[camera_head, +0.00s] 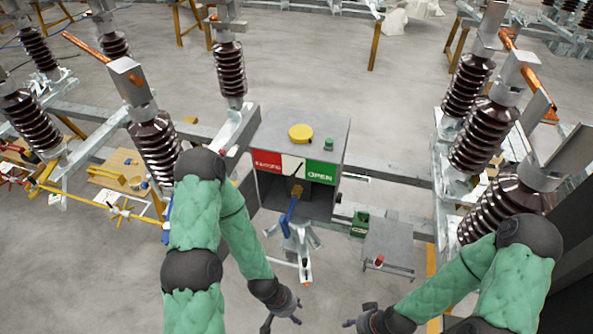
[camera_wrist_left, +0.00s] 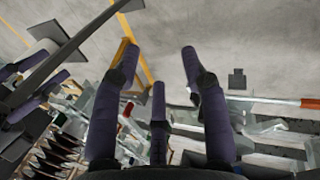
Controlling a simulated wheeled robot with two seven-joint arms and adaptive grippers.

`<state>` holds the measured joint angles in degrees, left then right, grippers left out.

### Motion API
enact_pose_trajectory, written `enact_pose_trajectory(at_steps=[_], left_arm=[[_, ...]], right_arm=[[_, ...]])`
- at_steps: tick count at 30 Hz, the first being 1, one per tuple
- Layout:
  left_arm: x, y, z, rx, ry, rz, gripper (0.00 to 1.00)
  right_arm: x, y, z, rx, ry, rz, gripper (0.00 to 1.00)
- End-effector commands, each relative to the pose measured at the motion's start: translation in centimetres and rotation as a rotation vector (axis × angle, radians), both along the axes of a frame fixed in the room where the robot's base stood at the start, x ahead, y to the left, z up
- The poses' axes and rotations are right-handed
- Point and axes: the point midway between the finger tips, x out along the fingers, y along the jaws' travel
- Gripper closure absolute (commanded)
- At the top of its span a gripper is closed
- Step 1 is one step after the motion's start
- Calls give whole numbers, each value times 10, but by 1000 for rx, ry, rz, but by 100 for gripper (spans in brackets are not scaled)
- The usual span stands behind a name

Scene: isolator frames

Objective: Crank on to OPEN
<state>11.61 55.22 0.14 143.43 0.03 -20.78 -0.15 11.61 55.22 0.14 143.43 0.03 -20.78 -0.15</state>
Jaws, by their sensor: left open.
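The grey drive box (camera_head: 330,135) stands in the middle of the head view, with a yellow round cap (camera_head: 301,133) on top. Its front has a red field (camera_head: 267,163), a white middle and a green OPEN field (camera_head: 321,171). A dark pointer (camera_head: 298,170) slants across the white part. The crank (camera_head: 290,212) with a blue handle sits below at the box's front, and no gripper touches it. My left gripper (camera_head: 284,319) is below the crank, open; the left wrist view (camera_wrist_left: 160,68) shows its fingers spread and empty. My right gripper (camera_head: 354,321) is low, its fingers unclear.
Brown insulators on metal frames flank the box, left (camera_head: 155,145) and right (camera_head: 486,135). A grey plate (camera_head: 389,246) with a red knob lies right of the crank. A yellow bar (camera_head: 75,197) runs at the left. Open floor (camera_head: 310,60) lies behind the box.

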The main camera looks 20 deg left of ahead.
Motion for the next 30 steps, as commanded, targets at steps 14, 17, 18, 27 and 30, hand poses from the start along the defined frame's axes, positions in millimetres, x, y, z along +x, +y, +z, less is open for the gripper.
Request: enact_pose_trajectory(at_steps=[14, 17, 18, 27, 30], left_arm=[[30, 10, -14, 24, -122, 11, 55], [54, 19, -19, 45, -229, 19, 55], [63, 22, -20, 53, -273, 22, 55], [122, 46, -13, 120, -598, 50, 55], [136, 54, -8, 143, -706, 59, 55]], right_arm=[[0, 0, -36, 0, 0, 0, 60], [0, 0, -62, 0, 1, 0, 60], [0, 0, -72, 0, 1, 0, 60], [0, 0, -145, 0, 0, 0, 60], [0, 0, -169, 0, 0, 0, 60]])
